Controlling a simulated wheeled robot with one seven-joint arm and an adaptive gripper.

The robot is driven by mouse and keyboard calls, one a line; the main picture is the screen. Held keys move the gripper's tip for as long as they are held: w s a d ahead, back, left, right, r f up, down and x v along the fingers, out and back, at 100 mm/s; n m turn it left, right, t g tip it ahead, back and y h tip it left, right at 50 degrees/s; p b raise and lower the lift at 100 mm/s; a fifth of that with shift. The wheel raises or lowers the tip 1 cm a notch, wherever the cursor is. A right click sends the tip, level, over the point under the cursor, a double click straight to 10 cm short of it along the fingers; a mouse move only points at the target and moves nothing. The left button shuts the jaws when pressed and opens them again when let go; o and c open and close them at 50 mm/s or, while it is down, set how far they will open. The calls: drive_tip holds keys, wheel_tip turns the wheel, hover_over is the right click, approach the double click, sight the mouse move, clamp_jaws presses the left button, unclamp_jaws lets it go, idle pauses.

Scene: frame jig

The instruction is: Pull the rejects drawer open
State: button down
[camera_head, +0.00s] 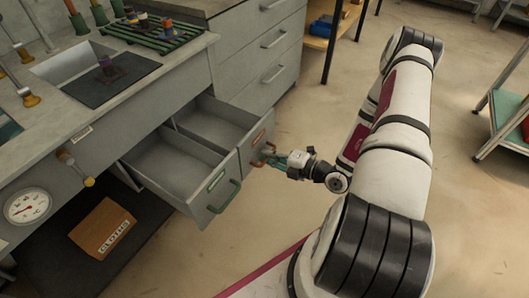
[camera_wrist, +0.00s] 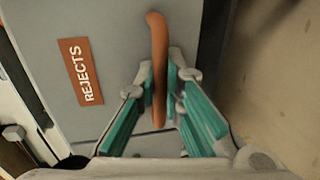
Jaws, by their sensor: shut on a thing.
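The rejects drawer (camera_head: 214,122) is pulled out from the grey bench, and its inside looks empty. Its front (camera_wrist: 110,25) carries an orange label (camera_wrist: 81,72) reading REJECTS. An orange-brown bar handle (camera_wrist: 157,45) stands out from that front, and it also shows in the head view (camera_head: 268,147). My gripper (camera_wrist: 159,95) has its teal fingers on either side of the handle and is shut on it. In the head view my gripper (camera_head: 277,160) reaches the drawer from the right.
A second open drawer (camera_head: 165,165) with a green handle (camera_head: 225,196) sits directly left, also out and empty. A cardboard box (camera_head: 106,228) lies on the low shelf below. Floor to the right is clear up to a green-topped trolley (camera_head: 508,112).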

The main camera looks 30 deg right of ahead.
drive_tip(key=c, duration=1.7)
unclamp_jaws()
drive_tip(key=shift+d, duration=0.1)
drive_tip(key=v, duration=1.2)
